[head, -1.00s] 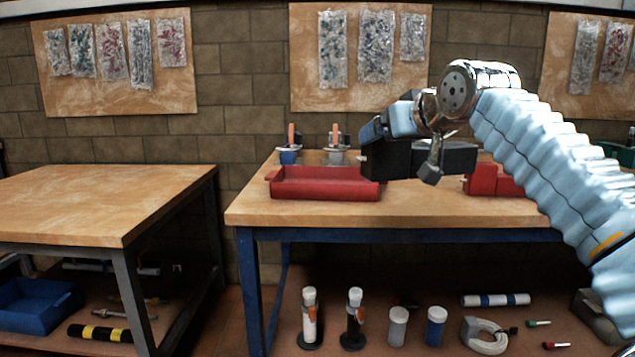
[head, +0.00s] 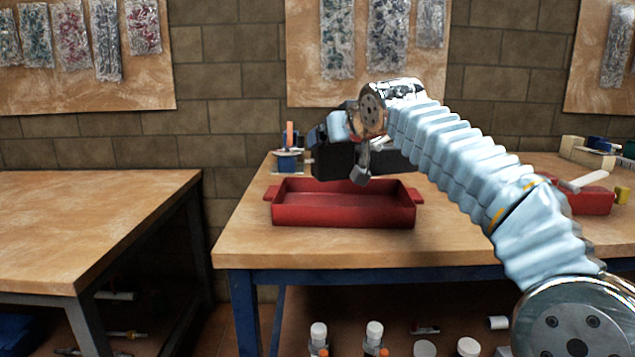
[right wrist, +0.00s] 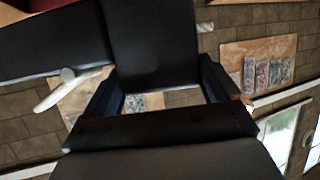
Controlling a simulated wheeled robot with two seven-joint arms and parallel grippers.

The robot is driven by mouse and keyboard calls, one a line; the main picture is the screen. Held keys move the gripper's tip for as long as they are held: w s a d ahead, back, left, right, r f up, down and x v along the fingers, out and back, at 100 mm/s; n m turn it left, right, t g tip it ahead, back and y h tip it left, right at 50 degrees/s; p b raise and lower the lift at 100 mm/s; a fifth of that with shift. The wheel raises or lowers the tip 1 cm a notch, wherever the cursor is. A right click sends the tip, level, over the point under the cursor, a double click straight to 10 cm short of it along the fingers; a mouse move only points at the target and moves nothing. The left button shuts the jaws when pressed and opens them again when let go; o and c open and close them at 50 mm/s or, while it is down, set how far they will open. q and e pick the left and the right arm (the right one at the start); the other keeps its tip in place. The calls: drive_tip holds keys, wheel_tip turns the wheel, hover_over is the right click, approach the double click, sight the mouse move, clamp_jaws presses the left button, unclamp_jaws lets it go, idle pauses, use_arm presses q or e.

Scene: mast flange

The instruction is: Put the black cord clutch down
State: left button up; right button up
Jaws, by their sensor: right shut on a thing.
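My right gripper (head: 335,155) hangs above the back part of a red tray on the wooden bench in the head view. It also shows in the right wrist view (right wrist: 160,90), with a dark finger on each side. It is shut on a black block-like thing, which I take for the black cord clutch (right wrist: 150,45). The dark gripper and the dark clutch blend in the head view, so I cannot tell their outlines apart there. The clutch is held in the air, clear of the bench. My left gripper is not in view.
The red tray (head: 343,212) looks empty. A blue-based thing with an orange part (head: 289,155) stands behind it. Another red bin (head: 590,199) is at the right. The bench top (head: 450,230) is bare between them. A second table (head: 90,215) stands left across a gap.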

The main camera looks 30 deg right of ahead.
sight(316, 177)
drive_tip(key=w+f, duration=0.1)
drive_tip(key=f, duration=0.1)
drive_tip(key=w+a+f+b, duration=0.1)
drive_tip(key=w+f, duration=0.1)
drive_tip(key=shift+w+a+f, duration=0.1)
drive_tip(key=shift+w+a, duration=0.05)
drive_tip(key=shift+w, duration=0.15)
drive_tip(key=f, duration=0.1)
drive_tip(key=w+f, duration=0.1)
drive_tip(key=f+b, duration=0.1)
drive_tip(key=shift+w+a+f, duration=0.25)
drive_tip(key=shift+w+f, duration=0.05)
drive_tip(key=shift+f, duration=0.65)
drive_tip(key=o, duration=1.1)
drive_tip(key=shift+s, duration=0.1)
drive_tip(key=b+v, duration=0.1)
drive_tip(key=v, duration=1.1)
drive_tip(key=shift+f, duration=0.1)
